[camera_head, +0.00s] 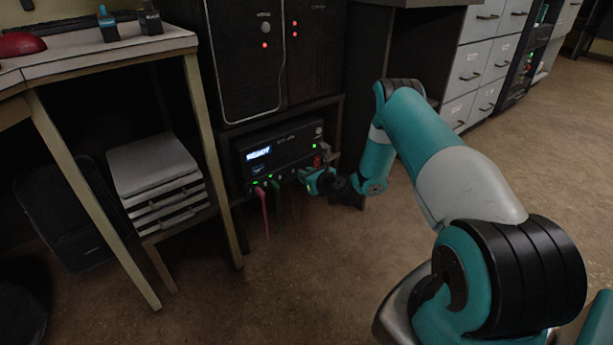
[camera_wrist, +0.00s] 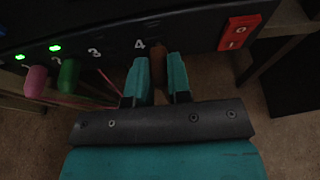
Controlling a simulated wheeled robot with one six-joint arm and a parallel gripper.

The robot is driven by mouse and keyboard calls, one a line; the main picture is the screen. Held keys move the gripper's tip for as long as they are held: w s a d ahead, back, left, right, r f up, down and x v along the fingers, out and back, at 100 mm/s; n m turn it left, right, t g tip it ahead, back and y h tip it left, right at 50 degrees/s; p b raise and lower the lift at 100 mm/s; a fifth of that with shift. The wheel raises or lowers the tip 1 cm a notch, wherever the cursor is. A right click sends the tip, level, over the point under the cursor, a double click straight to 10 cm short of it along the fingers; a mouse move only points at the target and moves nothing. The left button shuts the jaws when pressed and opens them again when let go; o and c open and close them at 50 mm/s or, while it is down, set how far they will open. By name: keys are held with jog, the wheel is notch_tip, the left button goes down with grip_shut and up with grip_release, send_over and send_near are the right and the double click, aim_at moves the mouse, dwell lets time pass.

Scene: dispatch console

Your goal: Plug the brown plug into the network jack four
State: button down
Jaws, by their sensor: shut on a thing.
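My gripper (camera_wrist: 160,75) is shut on the brown plug (camera_wrist: 158,68), which shows between its two teal fingers. The plug is in front of the dark network box, just below and right of the printed number 4 (camera_wrist: 139,43). In the head view my gripper (camera_head: 317,181) is at the right part of the box front (camera_head: 285,148), and the brown plug is hidden there.
A pink plug (camera_wrist: 36,80) and a green plug (camera_wrist: 68,74) sit in the jacks to the left, with green lights above them. Number 3 (camera_wrist: 95,52) has no plug visible. A red switch (camera_wrist: 238,32) is to the right. A desk leg (camera_head: 212,160) stands left of the box.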

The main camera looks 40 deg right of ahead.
jog(key=shift+w, duration=0.4)
dwell(0.8)
jog(key=c, duration=1)
grip_release()
jog(key=shift+a, duration=0.1)
jog(key=p+v, duration=1.7)
jog(key=p, duration=0.1)
jog(key=shift+s+r, duration=0.15)
jog(key=shift+s, duration=0.05)
